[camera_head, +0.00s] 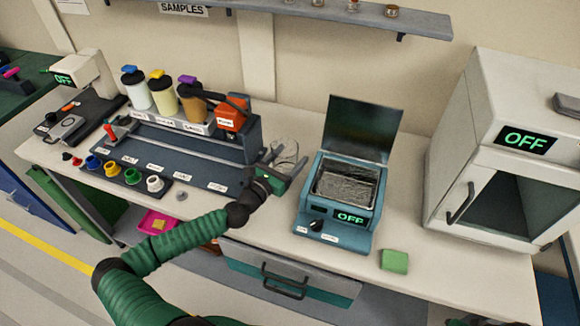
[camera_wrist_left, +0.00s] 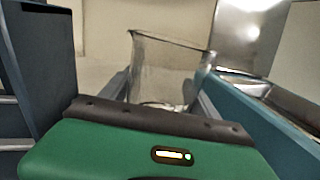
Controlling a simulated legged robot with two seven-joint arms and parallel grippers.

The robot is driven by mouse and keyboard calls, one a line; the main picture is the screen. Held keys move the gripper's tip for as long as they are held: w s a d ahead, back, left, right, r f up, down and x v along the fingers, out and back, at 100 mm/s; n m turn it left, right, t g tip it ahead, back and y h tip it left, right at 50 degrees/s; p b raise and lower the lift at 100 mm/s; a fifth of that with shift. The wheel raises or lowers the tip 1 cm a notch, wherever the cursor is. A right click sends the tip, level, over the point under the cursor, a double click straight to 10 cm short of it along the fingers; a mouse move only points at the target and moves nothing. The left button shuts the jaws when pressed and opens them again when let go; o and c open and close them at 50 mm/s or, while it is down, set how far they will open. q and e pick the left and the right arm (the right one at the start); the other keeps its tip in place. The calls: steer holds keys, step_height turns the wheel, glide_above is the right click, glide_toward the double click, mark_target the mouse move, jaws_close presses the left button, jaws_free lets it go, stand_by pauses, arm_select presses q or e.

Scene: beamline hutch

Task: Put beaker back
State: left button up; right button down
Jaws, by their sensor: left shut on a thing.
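A clear glass beaker (camera_head: 287,149) is near the middle of the bench in the head view, between the dark sample rack and the blue bath. My left gripper (camera_head: 283,172) is shut on the beaker, with a finger on each side of it. The wrist view shows the upright beaker (camera_wrist_left: 168,68) between the fingers, its rim above them. The beaker's base is partly hidden by the gripper, so I cannot tell if it touches the bench. My right gripper is not in view.
The blue water bath (camera_head: 368,208) with its lid raised stands close on the right. The dark rack (camera_head: 170,158) with bottles is on the left. A white oven (camera_head: 462,160) stands far right, and a green sponge (camera_head: 394,261) lies at the front. A shelf (camera_head: 330,12) hangs above.

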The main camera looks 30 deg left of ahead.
arm_select(q)
steer(key=f, duration=0.3)
steer(key=shift+w+f, duration=0.15)
steer(key=shift+w, duration=0.05)
steer(key=shift+d+f, duration=0.1)
steer(key=shift+d, duration=0.1)
steer(key=shift+s+d, duration=0.1)
steer(key=shift+d, duration=0.05)
steer(key=shift+b, duration=0.3)
steer(key=o, duration=1.6)
steer(key=shift+a, duration=0.2)
steer(key=shift+o, duration=0.2)
steer(key=s+b, duration=0.2)
steer(key=s, duration=1)
steer(key=shift+a, duration=0.1)
